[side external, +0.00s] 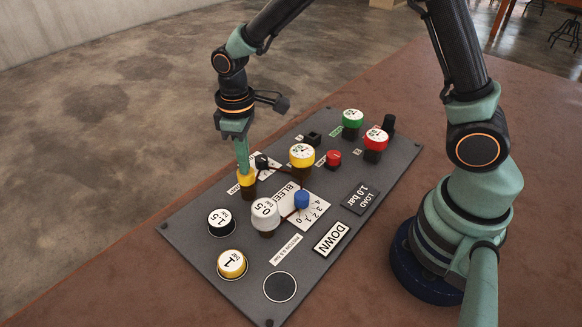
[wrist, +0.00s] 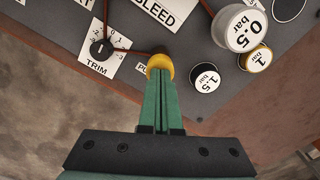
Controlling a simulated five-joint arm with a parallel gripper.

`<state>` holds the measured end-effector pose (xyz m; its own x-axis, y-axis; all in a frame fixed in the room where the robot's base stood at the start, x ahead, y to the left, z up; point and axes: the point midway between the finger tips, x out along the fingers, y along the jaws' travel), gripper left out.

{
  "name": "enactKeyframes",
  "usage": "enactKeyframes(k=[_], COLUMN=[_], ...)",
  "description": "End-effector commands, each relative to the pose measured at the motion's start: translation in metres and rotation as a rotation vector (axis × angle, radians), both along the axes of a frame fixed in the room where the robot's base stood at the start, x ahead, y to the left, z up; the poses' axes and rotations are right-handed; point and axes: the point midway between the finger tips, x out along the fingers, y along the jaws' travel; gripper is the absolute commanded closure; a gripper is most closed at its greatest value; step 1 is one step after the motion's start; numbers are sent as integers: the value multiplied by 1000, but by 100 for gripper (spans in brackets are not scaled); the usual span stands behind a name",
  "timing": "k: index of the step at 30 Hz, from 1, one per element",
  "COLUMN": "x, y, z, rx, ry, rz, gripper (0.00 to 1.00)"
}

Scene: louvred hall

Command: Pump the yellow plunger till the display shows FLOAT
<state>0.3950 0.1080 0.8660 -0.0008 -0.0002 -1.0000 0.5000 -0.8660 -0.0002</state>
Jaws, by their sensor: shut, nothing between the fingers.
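The yellow plunger (side external: 248,182) stands at the far left edge of the grey panel. In the wrist view its yellow top (wrist: 159,63) shows at the fingertips. My gripper (side external: 243,168) is shut and points down at the plunger's top, with nothing between the fingers. In the wrist view the green fingers of my gripper (wrist: 160,78) lie together against or just over the yellow cap; I cannot tell if they touch. The display (side external: 332,238) at the panel's near right edge reads DOWN.
A LOAD 1.0 bar plate (side external: 361,197) sits nearby.

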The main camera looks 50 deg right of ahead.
Motion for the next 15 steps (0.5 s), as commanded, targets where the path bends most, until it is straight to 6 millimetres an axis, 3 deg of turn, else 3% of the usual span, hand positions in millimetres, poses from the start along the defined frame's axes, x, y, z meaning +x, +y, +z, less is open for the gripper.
enactKeyframes(k=[15], x=[0], y=[0], z=[-11], rx=[0], ry=[-1], rz=[0], gripper=[100])
